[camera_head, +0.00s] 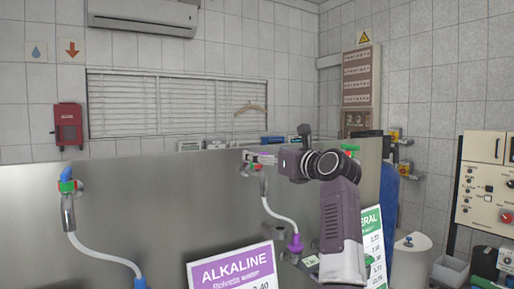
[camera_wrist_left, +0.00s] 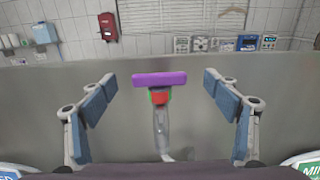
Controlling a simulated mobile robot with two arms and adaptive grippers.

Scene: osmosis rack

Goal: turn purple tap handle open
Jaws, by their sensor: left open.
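The purple tap handle (camera_wrist_left: 159,79) is a flat bar lying crosswise, seen in the left wrist view above a green and red tap body (camera_wrist_left: 159,97) with a grey spout below. My left gripper (camera_wrist_left: 166,98) is open, with one blue-padded finger on each side of the handle and a clear gap to both. In the head view my left gripper (camera_head: 262,158) reaches the tap from the right and hides most of the handle. A white hose (camera_head: 279,214) hangs below the tap and ends in a purple fitting (camera_head: 295,243). My right gripper is not in view.
A blue-handled tap (camera_head: 67,180) with its own hose is to the left on the steel panel (camera_head: 160,195). A green-handled tap (camera_head: 349,149) is to the right, partly behind my arm. A purple ALKALINE sign (camera_head: 233,270) stands below.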

